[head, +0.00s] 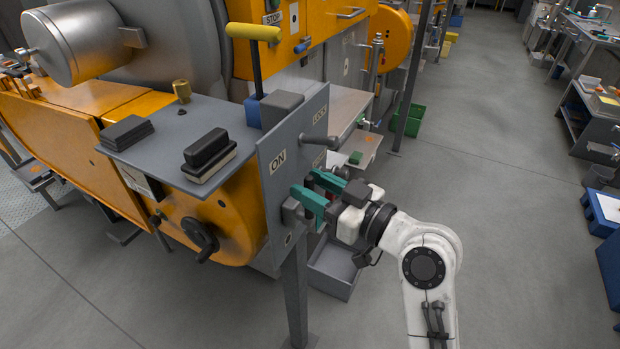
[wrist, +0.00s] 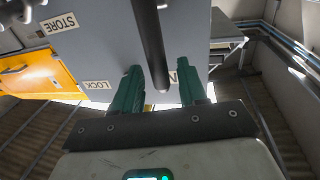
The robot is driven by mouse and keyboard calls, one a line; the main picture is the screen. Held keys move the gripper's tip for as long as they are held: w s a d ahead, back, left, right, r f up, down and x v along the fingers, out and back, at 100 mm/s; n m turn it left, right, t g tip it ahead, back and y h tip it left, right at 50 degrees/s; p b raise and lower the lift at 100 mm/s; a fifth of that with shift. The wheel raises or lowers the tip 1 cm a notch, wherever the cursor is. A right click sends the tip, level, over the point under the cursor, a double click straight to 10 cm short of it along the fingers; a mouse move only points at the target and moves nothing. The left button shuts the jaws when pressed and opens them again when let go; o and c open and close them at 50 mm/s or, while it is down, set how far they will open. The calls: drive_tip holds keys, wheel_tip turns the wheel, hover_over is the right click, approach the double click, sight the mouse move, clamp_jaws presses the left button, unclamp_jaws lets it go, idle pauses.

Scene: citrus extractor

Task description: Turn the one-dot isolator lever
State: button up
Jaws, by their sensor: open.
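The grey isolator panel (head: 272,165) stands upright at the end of the machine, with an ON label and a LOCK label. A grey lever (head: 320,142) sticks out from its upper part. My gripper (head: 306,184) is at the panel's right side, below that lever, with its teal fingers open. In the wrist view a dark bar-shaped lever (wrist: 150,42) reaches down between the open fingers of my gripper (wrist: 159,68), with nothing gripped. A grey block (head: 292,211) on the panel sits beside the fingers. I cannot make out any dot marks.
A yellow-handled upright lever (head: 253,33) rises behind the panel. Dark blocks (head: 206,150) lie on the grey shelf to its left. A black hand knob (head: 200,236) is on the orange housing below. A grey bin (head: 334,268) and a post stand under the panel. Open floor lies right.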

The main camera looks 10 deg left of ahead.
drive_tip(key=shift+w+a, duration=0.3)
drive_tip(key=shift+a, duration=0.25)
clamp_jaws()
